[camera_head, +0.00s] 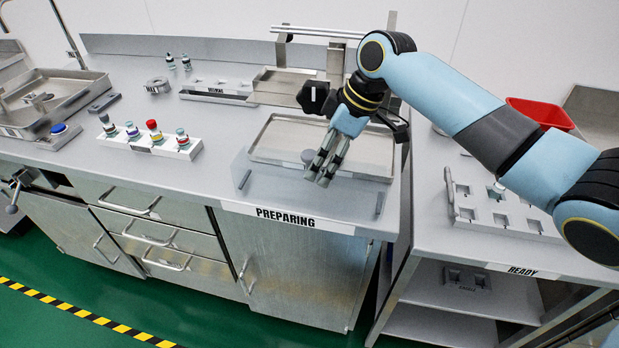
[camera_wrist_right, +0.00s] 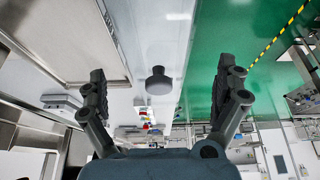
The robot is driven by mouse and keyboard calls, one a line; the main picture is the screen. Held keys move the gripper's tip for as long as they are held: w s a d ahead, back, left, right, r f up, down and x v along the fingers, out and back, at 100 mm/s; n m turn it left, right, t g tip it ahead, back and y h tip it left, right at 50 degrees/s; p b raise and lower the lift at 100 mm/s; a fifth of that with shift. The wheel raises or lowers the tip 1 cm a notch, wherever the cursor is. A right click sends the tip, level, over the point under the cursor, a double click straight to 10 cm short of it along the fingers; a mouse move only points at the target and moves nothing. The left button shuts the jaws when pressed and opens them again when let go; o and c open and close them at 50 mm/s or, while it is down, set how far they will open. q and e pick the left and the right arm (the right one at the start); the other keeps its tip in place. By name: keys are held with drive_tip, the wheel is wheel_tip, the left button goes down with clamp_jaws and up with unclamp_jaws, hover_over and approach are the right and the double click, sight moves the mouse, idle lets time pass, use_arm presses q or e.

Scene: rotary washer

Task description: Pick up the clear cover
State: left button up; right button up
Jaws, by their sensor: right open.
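In the right wrist view the dark knob (camera_wrist_right: 158,82) shows between the two spread fingers, apart from both. My left gripper is not in view.
A metal tray (camera_head: 262,150) lies behind the cover. A white rack (camera_head: 185,152) with several capped vials stands to the left. The ready counter (camera_head: 432,215) with a white rack is at right.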

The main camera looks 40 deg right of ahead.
drive_tip(key=x, duration=0.8)
drive_tip(key=shift+w+f+p, duration=0.1)
drive_tip(key=shift+w+p, duration=0.05)
drive_tip(key=shift+p, duration=0.15)
drive_tip(key=shift+c, duration=0.3)
drive_tip(key=c, duration=1.1)
